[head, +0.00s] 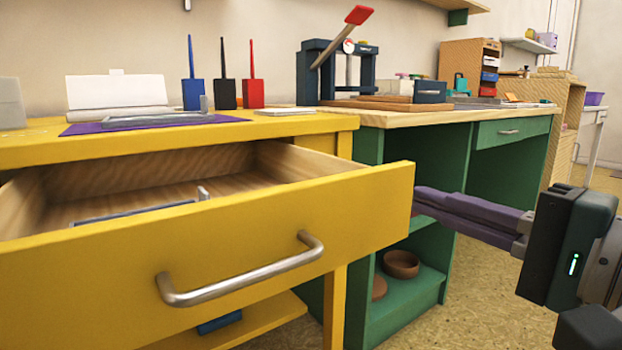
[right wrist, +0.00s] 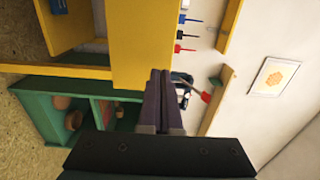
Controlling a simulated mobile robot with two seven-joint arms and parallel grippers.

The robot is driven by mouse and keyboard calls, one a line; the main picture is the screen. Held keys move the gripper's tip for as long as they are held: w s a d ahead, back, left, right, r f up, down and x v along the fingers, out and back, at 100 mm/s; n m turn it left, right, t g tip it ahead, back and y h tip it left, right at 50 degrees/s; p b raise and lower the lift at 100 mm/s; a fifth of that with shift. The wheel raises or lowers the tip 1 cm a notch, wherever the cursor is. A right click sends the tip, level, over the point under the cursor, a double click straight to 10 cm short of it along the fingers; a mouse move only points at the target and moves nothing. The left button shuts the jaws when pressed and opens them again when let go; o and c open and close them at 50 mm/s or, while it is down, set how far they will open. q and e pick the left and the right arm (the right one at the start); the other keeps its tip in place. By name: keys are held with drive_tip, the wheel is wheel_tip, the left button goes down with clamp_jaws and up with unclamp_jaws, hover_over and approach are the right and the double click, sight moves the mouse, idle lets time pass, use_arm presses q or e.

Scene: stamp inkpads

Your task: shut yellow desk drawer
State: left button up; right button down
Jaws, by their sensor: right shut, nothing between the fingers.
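The yellow desk drawer (head: 230,240) is pulled open in the head view, with its wooden inside showing. A grey metal bar handle (head: 245,275) is on its front. A grey metal-edged item (head: 140,212) lies inside the drawer. My right gripper (head: 416,197) is shut and empty, its purple fingers pointing left. The fingertips are at the right end of the drawer front; I cannot tell whether they touch it. The fingers also show in the right wrist view (right wrist: 160,72), overlapping a yellow panel. My left gripper is not in view.
The yellow desk top (head: 280,127) holds blue (head: 193,92), black (head: 224,94) and red (head: 252,93) stamps and a purple mat (head: 80,128). A green desk (head: 450,170) with a wooden top and a press (head: 340,75) stands to the right. Open floor (head: 500,290) lies at right.

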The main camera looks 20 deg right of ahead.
sight(383, 187)
drive_tip(key=shift+b+x, duration=0.3)
drive_tip(key=shift+x, duration=1.65)
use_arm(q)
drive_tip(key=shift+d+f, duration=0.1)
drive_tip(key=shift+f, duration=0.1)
